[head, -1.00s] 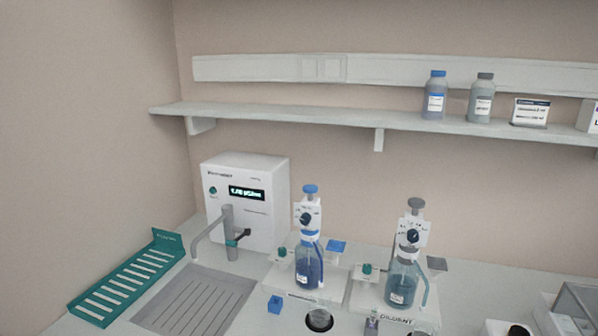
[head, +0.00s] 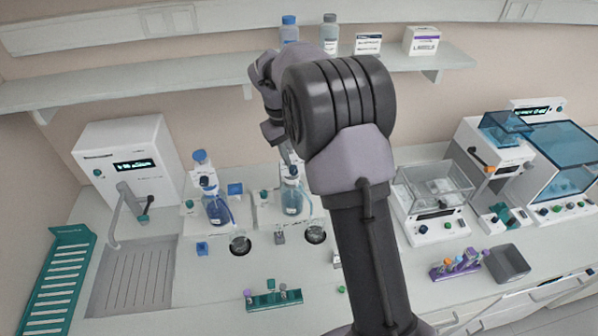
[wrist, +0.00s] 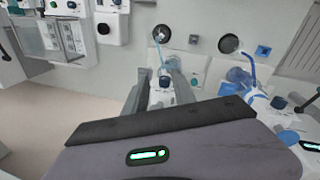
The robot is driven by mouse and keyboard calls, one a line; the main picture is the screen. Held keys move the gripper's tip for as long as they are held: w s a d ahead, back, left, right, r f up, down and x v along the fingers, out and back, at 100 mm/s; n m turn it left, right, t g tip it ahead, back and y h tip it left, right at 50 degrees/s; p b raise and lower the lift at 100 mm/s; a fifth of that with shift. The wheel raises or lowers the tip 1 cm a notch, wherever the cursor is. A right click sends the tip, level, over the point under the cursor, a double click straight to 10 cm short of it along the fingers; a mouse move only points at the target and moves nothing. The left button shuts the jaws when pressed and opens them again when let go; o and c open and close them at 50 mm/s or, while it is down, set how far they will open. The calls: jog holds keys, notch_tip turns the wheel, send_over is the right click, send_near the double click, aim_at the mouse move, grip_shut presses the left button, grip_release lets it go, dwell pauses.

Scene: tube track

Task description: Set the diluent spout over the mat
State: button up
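The diluent dispenser (head: 291,198) is a bottle of pale blue liquid on a white base, its top partly hidden by my arm. In the wrist view, the dispenser (wrist: 162,92) shows between the fingers of my gripper (wrist: 158,82), which look apart, one on each side. I cannot tell whether they touch it. I cannot tell whether the spout tip is exactly over the mat.
A second dispenser (head: 214,204) with bluer liquid stands to the left, with another dark round mat (head: 240,245) before it. A shelf (head: 150,92) runs behind.

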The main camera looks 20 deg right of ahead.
aim_at(305, 193)
jog(key=d+f, duration=0.1)
jog(key=f, duration=0.4)
jog(key=d+f, duration=0.1)
jog(key=f, duration=0.4)
jog(key=d+f, duration=0.1)
jog(key=f, duration=0.5)
jog(key=shift+w+b, duration=0.15)
jog(key=shift+b, duration=0.2)
grip_shut()
jog(key=shift+r, duration=0.1)
